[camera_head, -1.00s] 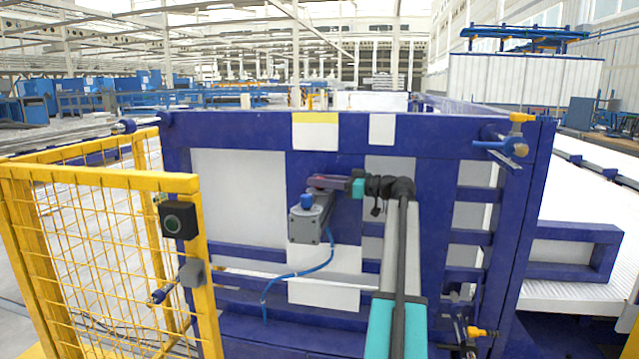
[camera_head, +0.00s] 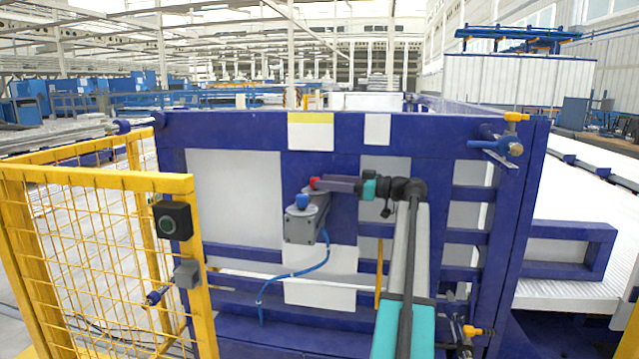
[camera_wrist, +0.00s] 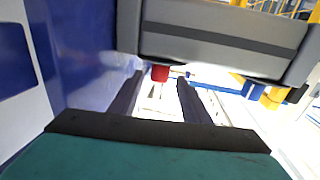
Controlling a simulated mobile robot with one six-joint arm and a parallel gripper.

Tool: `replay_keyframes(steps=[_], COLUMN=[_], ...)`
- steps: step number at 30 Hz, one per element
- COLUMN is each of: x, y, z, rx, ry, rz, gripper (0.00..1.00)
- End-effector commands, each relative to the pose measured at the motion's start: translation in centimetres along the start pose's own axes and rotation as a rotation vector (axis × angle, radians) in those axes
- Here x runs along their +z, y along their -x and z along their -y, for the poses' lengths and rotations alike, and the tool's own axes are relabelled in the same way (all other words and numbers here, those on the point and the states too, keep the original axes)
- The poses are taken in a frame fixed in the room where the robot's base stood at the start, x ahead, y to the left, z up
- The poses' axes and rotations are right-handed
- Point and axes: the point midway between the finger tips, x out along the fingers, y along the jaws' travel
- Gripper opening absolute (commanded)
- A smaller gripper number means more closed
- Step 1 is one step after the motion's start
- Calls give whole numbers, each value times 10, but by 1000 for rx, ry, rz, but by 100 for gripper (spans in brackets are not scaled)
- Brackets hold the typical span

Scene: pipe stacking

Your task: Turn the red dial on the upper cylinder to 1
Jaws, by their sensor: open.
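The upper cylinder (camera_head: 299,226) is a grey block unit on the blue frame in the head view, with a blue knob (camera_head: 302,201) on its near end. The red dial (camera_head: 314,182) is a small red knob at its far end. My gripper (camera_head: 324,184) reaches in from the right, its tip just right of the dial. In the wrist view, the red dial (camera_wrist: 160,73) shows below the grey cylinder body (camera_wrist: 220,45). There my open gripper (camera_wrist: 160,86) has one dark finger on each side of the dial in the picture. The dial's marks cannot be read.
A blue frame (camera_head: 230,133) with white panels stands behind the cylinder. A blue hose (camera_head: 295,275) hangs below it. A yellow mesh fence (camera_head: 100,181) with a black button box (camera_head: 173,221) stands at the left. In the wrist view, the blue wall (camera_wrist: 90,50) is close on the left.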

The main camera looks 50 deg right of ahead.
Motion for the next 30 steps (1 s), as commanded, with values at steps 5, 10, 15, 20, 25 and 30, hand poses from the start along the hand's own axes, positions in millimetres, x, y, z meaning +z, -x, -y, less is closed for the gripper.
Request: replay_keyframes(steps=[5, 10, 15, 20, 25, 30], x=[0, 0, 0, 0, 0, 0], y=[31, 58, 80, 93, 96, 96], z=[0, 0, 0, 1, 1, 1], rx=[3, 2, 1, 0, -1, -1], ry=[0, 0, 0, 0, 0, 0], rz=[1, 0, 0, 1, 1, 1], gripper=[43, 43, 43, 43, 43, 43])
